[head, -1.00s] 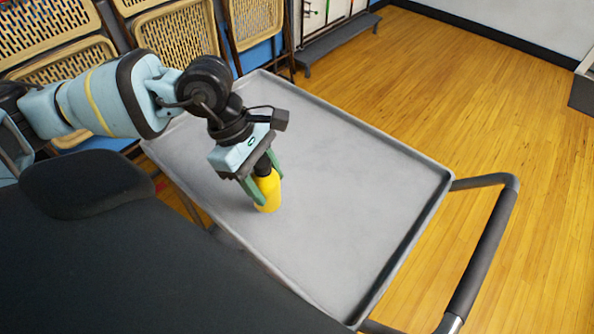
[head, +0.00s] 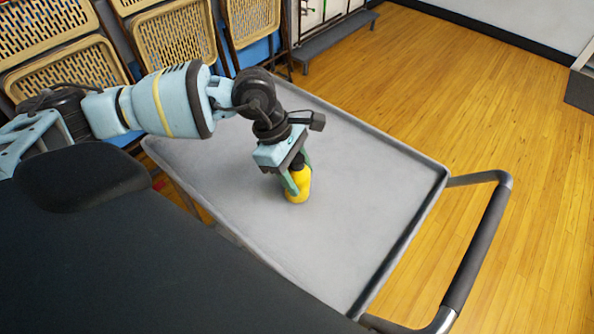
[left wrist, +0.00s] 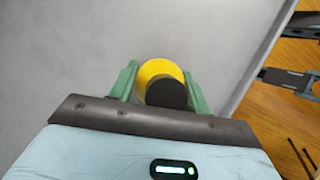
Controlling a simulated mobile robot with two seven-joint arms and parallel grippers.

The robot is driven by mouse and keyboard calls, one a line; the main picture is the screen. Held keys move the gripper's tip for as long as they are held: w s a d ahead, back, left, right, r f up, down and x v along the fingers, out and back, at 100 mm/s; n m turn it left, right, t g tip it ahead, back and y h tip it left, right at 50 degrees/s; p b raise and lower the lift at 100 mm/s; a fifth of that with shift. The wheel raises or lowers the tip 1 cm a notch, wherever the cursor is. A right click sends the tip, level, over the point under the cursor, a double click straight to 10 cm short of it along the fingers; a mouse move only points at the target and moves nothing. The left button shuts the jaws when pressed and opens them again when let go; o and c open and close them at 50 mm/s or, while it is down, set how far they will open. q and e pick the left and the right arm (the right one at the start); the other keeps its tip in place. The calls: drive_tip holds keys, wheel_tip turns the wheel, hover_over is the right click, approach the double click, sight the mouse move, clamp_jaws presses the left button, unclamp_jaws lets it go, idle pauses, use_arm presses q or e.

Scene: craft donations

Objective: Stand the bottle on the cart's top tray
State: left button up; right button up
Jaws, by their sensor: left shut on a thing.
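The yellow bottle with a dark cap (head: 299,188) is upright over the cart's grey top tray (head: 345,245), near its middle. My left gripper (head: 295,180) is shut on the bottle from above, its green fingers on either side. In the left wrist view the bottle (left wrist: 153,72) sits between both fingers, seen from above with its dark cap nearest. I cannot tell whether its base touches the tray. My right gripper is not in view.
The tray is otherwise bare, with a raised rim all round. The cart's handle (head: 478,245) sticks out at the right. Folded chairs (head: 180,40) stand behind the cart. Open wooden floor (head: 470,100) lies beyond.

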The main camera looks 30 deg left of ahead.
use_arm(q)
drive_tip(key=shift+f, duration=0.15)
drive_tip(key=o, duration=1.1)
drive_tip(key=v, duration=1.2)
